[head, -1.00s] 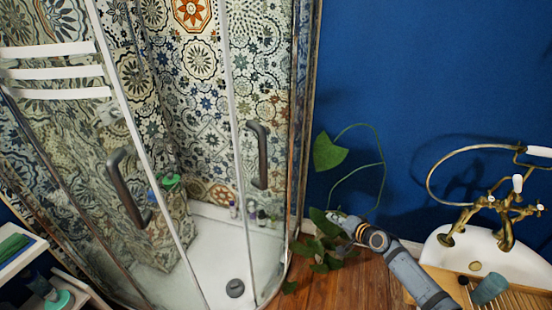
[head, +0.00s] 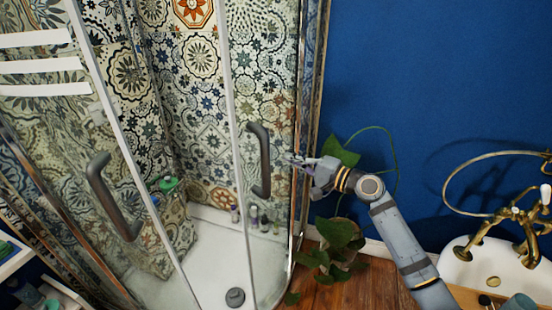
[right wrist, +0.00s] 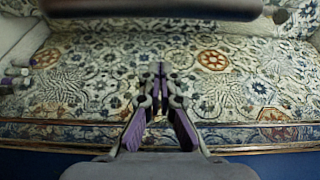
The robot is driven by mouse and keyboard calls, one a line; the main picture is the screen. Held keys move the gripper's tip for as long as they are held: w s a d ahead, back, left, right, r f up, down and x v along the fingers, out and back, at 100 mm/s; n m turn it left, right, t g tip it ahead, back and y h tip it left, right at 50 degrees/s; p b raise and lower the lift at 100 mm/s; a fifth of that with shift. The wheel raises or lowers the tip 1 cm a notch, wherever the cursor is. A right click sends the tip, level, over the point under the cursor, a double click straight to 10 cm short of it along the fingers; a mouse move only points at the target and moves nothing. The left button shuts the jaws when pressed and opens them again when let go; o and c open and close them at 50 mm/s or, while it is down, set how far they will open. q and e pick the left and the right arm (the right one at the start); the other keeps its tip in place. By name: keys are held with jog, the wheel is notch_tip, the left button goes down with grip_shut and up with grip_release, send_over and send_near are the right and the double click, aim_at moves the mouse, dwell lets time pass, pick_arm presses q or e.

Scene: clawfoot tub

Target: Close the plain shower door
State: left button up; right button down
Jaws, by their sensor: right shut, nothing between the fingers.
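The plain shower door (head: 238,130) is the clear glass panel on the right, with a dark vertical handle (head: 258,160). A gap separates its left edge from the other glass door, which has its own dark handle (head: 113,196). My right gripper (head: 292,161) is shut and empty, just right of the plain door's handle and apart from it in the picture. In the right wrist view, the closed fingertips (right wrist: 158,72) point toward patterned tiles, and a dark bar (right wrist: 150,8), likely the handle, crosses the top. My left gripper is out of view.
White bars (head: 40,64) cross the upper left. A leafy plant (head: 335,240) stands below my right arm. Small bottles (head: 254,218) stand inside the shower. The blue wall above my arm is clear.

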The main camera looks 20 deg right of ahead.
jog(key=a+p, duration=0.2)
jog(key=a, duration=0.3)
jog(key=shift+p, duration=0.3)
